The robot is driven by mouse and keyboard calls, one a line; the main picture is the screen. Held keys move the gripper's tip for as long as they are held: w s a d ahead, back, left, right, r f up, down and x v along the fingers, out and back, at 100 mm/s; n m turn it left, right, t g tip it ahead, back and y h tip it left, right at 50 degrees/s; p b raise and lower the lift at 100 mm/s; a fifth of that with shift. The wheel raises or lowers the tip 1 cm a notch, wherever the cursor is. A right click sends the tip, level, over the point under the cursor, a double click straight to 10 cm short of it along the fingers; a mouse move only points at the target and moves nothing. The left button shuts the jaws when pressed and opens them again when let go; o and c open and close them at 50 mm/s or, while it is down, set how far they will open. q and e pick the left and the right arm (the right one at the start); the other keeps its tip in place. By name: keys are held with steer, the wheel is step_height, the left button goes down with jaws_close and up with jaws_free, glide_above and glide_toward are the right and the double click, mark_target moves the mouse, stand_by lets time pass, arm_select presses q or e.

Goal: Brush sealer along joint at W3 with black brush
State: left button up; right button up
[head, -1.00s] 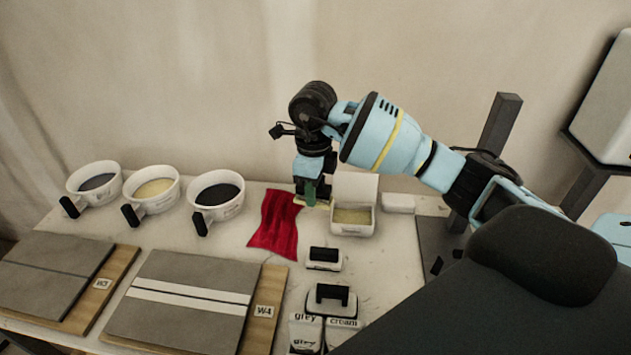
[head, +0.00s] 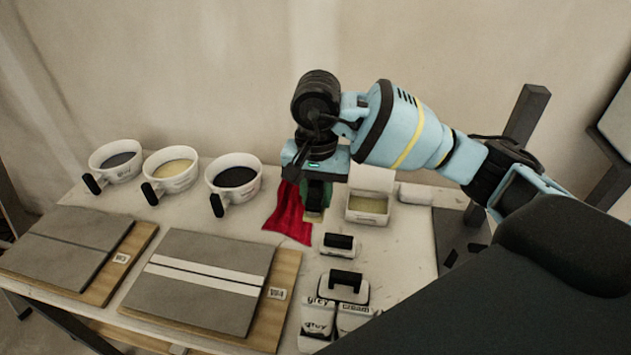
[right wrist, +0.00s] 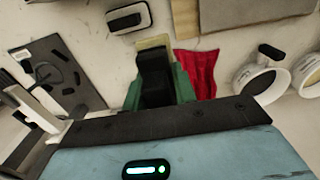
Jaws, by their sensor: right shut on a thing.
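My right gripper (head: 314,190) is shut on the black brush, with its pale bristle tip (head: 313,216) pointing down over the worktable beside the red cloth. In the right wrist view the brush's black handle (right wrist: 155,80) sits between green fingers, and the pale bristles (right wrist: 153,43) stick out beyond it. The W3 board (head: 70,245) lies at the far left, with two grey tiles, a thin joint between them and a W3 label (head: 121,258) on its wooden edge. A white tray (head: 367,220) with yellowish contents stands just right of the brush. My left gripper is not in view.
The red cloth (head: 288,218) lies left of the brush. Three white cups (head: 233,181) with black handles stand along the back left. The W4 board (head: 200,290) lies between W3 and the black-handled floats (head: 339,245). Grey and cream containers (head: 318,318) stand at the front.

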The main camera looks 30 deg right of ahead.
mark_target(315, 203)
steer(key=n, duration=0.1)
steer(key=s+a+n, duration=0.1)
steer(key=n, duration=0.1)
steer(key=shift+s+r, duration=0.1)
steer(key=shift+r, duration=0.05)
steer(key=n, duration=0.2)
steer(key=s+a+n, duration=0.1)
steer(key=n, duration=0.2)
steer(key=shift+s+r, duration=0.15)
steer(key=shift+s, duration=0.05)
steer(key=shift+s, duration=0.1)
